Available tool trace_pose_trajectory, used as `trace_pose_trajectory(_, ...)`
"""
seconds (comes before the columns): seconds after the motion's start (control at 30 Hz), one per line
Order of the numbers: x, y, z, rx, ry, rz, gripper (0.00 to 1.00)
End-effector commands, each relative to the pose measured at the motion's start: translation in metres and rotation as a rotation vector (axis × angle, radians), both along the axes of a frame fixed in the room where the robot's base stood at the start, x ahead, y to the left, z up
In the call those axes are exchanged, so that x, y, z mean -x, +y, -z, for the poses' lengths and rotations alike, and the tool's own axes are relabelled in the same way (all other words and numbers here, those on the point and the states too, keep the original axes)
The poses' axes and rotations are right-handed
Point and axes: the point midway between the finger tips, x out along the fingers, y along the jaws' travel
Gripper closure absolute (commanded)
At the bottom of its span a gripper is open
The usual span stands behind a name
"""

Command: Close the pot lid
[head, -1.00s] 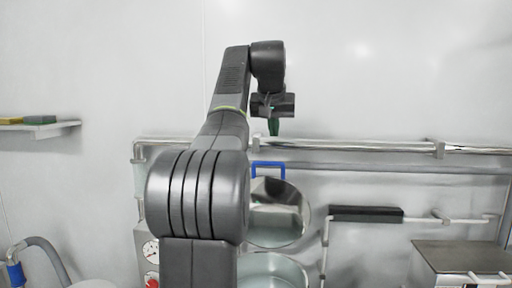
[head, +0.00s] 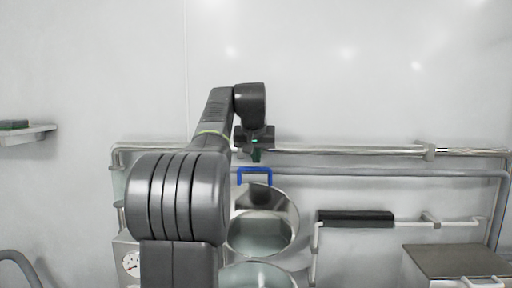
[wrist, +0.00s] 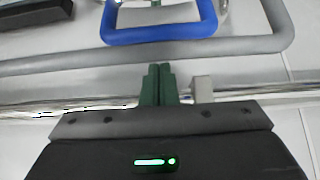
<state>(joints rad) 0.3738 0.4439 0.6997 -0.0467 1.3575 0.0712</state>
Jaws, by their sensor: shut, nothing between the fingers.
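The pot lid (head: 278,208) is a round, shiny metal disc. It stands raised and open behind the pot, with a blue handle (head: 255,170) at its top edge. The pot (head: 259,277) is a metal vessel at the bottom of the head view, partly hidden by my arm. My gripper (head: 256,155) has green fingers, is shut and empty, and hangs just above the blue handle in the head view. In the wrist view my gripper (wrist: 158,72) points toward the blue handle (wrist: 165,33), apart from it.
Horizontal metal pipes (head: 350,150) run along the wall behind the lid. A black-gripped bar (head: 355,218) and a metal box (head: 455,262) are at the right. A small wall shelf (head: 28,133) is at the left. A gauge panel (head: 129,262) stands left of the pot.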

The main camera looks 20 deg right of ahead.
Motion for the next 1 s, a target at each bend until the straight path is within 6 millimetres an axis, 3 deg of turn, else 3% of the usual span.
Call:
trace_pose_trajectory(0.23, 0.017, 0.009, 0.005, 0.001, 0.0, -0.001, 1.0)
trace_pose_trajectory(0.77, 0.021, 0.01, 0.008, 0.001, -0.003, 0.0, 1.0)
trace_pose_trajectory(1.0, 0.031, 0.015, 0.012, 0.016, -0.032, -0.001, 1.0)
